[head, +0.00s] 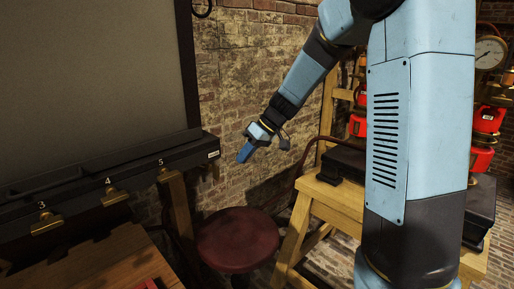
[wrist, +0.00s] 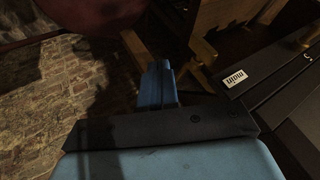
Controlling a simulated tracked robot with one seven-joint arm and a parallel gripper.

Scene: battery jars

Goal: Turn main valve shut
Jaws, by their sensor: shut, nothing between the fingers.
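A long black manifold box (head: 100,185) runs along the left in the head view, with brass taps marked 3 (head: 46,224), 4 (head: 113,196) and 5 (head: 164,174). A small white label (head: 213,154) sits at its right end. In the wrist view this label reads "main" (wrist: 235,78). I cannot make out the main valve's handle clearly in either view. My gripper (head: 243,155) is shut and empty, to the right of the box end and apart from it. Its blue fingers (wrist: 160,68) also show in the wrist view, left of the label.
A round dark red stool (head: 238,238) stands below my gripper. A wooden bench (head: 338,195) with black boxes is to the right. Red lamps (head: 488,120) and a pressure gauge (head: 488,52) are at the far right. A brick wall (head: 245,80) is behind.

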